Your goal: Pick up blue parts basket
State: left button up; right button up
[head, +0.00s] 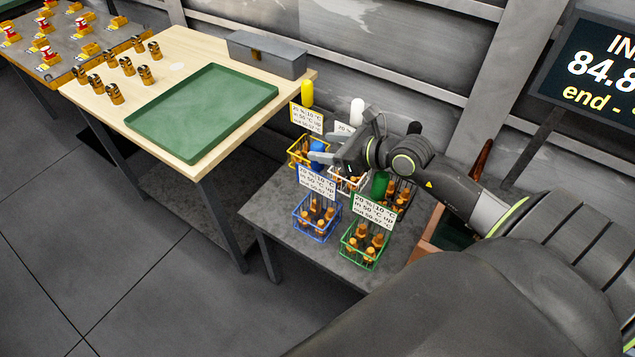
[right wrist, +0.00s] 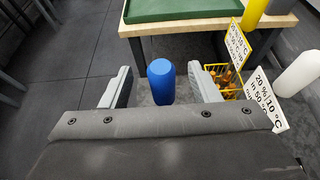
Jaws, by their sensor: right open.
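The blue parts basket (head: 312,226) stands on the low dark grey table, holding several brown-orange parts. A white label card (head: 317,182) and an upright blue cylindrical handle (head: 317,150) show above it. In the right wrist view the blue handle (right wrist: 160,80) appears between my open fingers, with space on both sides. My right gripper (head: 335,146) is open and empty beside the top of the handle; it also shows in the right wrist view (right wrist: 161,88). The basket body is hidden in the right wrist view. My left gripper is not in view.
A green basket (head: 362,246), a yellow basket (head: 294,154) and a white basket (head: 347,184) crowd the low table (head: 262,207), with another dark basket behind. A wooden table (head: 203,165) with a green tray (head: 190,125) stands left. A display screen (head: 595,68) is at right.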

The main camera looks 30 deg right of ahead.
jog(key=x, duration=0.5)
jog(key=shift+f+p, duration=0.25)
jog(key=shift+p, duration=0.1)
grip_shut()
dwell(0.6)
dwell(0.5)
jog(key=shift+r, duration=0.15)
